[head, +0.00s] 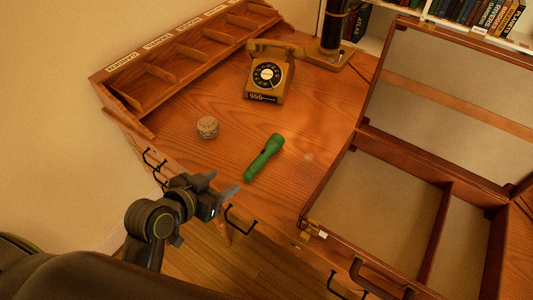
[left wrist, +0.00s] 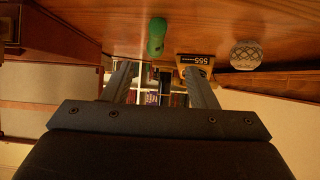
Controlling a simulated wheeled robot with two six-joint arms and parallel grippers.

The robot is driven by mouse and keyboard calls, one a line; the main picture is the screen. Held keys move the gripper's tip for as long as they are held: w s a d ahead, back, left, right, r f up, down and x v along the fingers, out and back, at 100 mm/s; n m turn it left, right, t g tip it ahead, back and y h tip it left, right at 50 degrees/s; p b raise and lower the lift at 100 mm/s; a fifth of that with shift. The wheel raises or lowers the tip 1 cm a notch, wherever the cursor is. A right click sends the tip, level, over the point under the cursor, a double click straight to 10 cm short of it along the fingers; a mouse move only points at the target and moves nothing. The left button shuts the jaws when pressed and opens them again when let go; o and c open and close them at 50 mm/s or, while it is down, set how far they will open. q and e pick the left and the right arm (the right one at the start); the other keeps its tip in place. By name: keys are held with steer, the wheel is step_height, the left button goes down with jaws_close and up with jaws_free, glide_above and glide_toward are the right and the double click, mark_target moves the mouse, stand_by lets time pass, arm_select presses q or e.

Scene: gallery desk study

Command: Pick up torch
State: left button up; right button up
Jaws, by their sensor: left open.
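A green torch (head: 264,158) lies on the wooden desk (head: 320,110), its wider head pointing away from the front edge. It also shows in the left wrist view (left wrist: 156,37), where the picture is upside down. My left gripper (head: 222,187) is open and empty, at the desk's front edge, to the left of and nearer than the torch, not touching it. In the left wrist view its two fingers (left wrist: 160,88) stand apart with nothing between them. My right gripper is not in view.
An open wooden case (head: 443,215) stands right of the torch. A round patterned object (head: 208,127) sits to its left. A rotary telephone (head: 268,75), a lamp base (head: 330,58) and a compartment rack (head: 190,55) stand behind. Desk around the torch is clear.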

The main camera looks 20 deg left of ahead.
arm_select(q)
steer(key=w+d, duration=0.1)
steer(key=w, duration=0.1)
glide_toward(261, 156)
steer(key=x, duration=0.4)
steer(key=shift+s+f, duration=0.15)
steer(key=shift+x, duration=2.9)
steer(key=shift+d, duration=0.1)
steer(key=shift+r, duration=0.25)
jaws_close()
